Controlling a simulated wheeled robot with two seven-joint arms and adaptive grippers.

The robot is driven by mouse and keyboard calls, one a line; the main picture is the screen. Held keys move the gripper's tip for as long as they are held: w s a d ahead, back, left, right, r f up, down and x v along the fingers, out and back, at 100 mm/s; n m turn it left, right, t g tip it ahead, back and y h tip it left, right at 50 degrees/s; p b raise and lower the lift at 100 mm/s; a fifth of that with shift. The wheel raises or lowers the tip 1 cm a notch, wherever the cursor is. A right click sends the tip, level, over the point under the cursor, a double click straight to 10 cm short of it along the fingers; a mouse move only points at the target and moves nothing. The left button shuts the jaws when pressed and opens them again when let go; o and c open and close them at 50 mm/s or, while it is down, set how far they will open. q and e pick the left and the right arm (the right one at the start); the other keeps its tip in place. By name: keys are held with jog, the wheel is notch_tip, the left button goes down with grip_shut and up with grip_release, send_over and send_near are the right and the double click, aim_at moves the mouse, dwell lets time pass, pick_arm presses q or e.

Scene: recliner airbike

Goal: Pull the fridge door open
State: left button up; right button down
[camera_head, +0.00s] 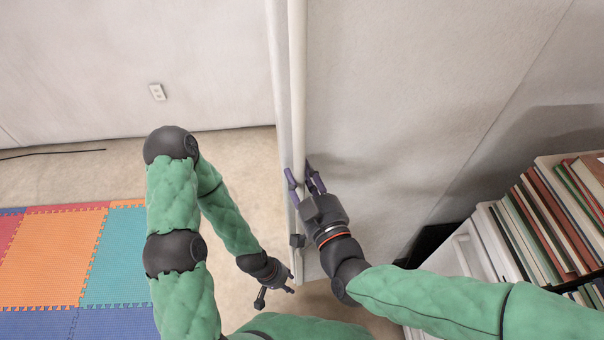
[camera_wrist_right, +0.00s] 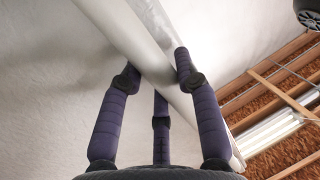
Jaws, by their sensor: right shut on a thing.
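The fridge door is a tall, pale panel (camera_head: 385,95) to the right of a long vertical bar, which looks like its handle (camera_head: 297,85). My right gripper (camera_head: 304,180) is shut on this bar at its lower part. In the right wrist view, the purple fingers (camera_wrist_right: 155,85) reach to both sides of the pale bar (camera_wrist_right: 135,35), with a third finger below it. The frames do not clearly show whether a gap lies behind the door edge. My left gripper (camera_head: 274,298) is open and empty, low and left of the bar, above the floor.
A bookshelf (camera_head: 468,250) full of books stands close on the right, under my right forearm. Coloured foam mats (camera_head: 50,265) lie on the floor at left. Bare carpet (camera_head: 60,180) lies between mats and wall. An outlet (camera_head: 157,92) is on the back wall.

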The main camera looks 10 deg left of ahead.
jog(key=c, duration=0.9)
grip_release()
jog(key=shift+o, duration=0.2)
jog(key=shift+s, duration=0.1)
jog(key=v, duration=1.1)
jog(key=shift+s+d, duration=0.2)
jog(key=shift+s, duration=0.1)
